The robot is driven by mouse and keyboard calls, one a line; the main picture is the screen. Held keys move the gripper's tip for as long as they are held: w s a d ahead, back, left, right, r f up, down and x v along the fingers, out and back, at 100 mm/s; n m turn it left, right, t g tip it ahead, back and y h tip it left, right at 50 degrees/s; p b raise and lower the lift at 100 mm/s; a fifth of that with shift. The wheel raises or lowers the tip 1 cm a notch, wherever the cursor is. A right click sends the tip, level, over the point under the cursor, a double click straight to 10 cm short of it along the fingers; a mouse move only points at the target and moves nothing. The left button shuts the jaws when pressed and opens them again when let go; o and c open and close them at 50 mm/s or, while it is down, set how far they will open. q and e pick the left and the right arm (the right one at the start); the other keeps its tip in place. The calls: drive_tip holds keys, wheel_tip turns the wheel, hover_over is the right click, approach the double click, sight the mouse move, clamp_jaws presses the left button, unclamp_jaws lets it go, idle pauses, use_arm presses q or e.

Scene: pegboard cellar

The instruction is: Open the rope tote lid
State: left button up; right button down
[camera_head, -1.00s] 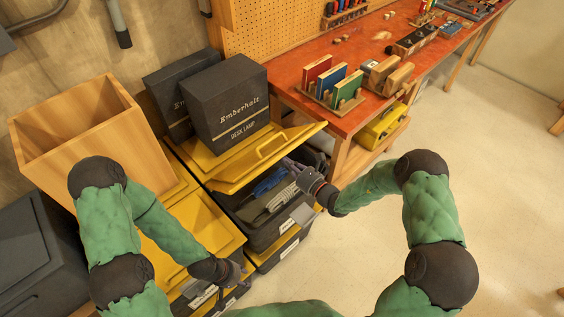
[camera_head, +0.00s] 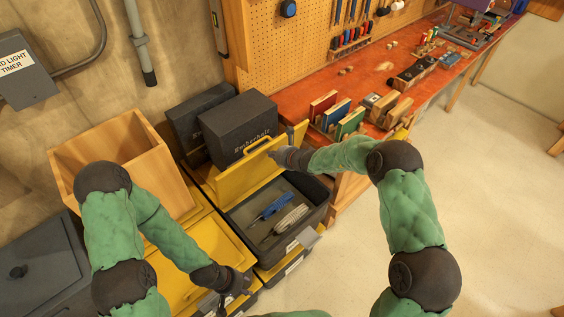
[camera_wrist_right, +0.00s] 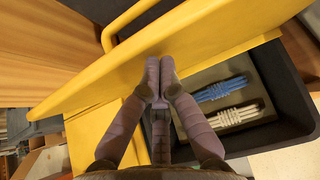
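The rope tote (camera_head: 238,217) is a dark bin holding a blue rope bundle (camera_head: 271,207) and a pale rope bundle (camera_head: 291,219). Its yellow lid (camera_head: 236,184) is raised steeply at the back, with a handle (camera_head: 257,145) near its top edge. The tote's inside is exposed. My right gripper (camera_head: 280,157) is at the lid's upper right, on the tote side. In the right wrist view its fingertips (camera_wrist_right: 160,76) are together against the lid's yellow face (camera_wrist_right: 205,45), not around its edge. My left gripper (camera_head: 234,292) is low over the front yellow-lidded tote; its fingers are unclear.
A dark desk lamp box (camera_head: 238,125) stands right behind the raised lid, with another dark box (camera_head: 190,120) beside it. A wooden bin (camera_head: 120,150) is at left. The red workbench (camera_head: 300,130) runs along the right. Open floor (camera_head: 480,200) lies at right.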

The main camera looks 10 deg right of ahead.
drive_tip(key=w+a, duration=0.1)
drive_tip(key=w, duration=0.1)
drive_tip(key=w+a+r+p, duration=0.1)
drive_tip(key=w+a, duration=0.1)
drive_tip(key=w+a+r+p, duration=0.1)
drive_tip(key=w, duration=0.1)
drive_tip(key=shift+a, duration=0.2)
drive_tip(key=shift+d, duration=0.1)
idle(0.3)
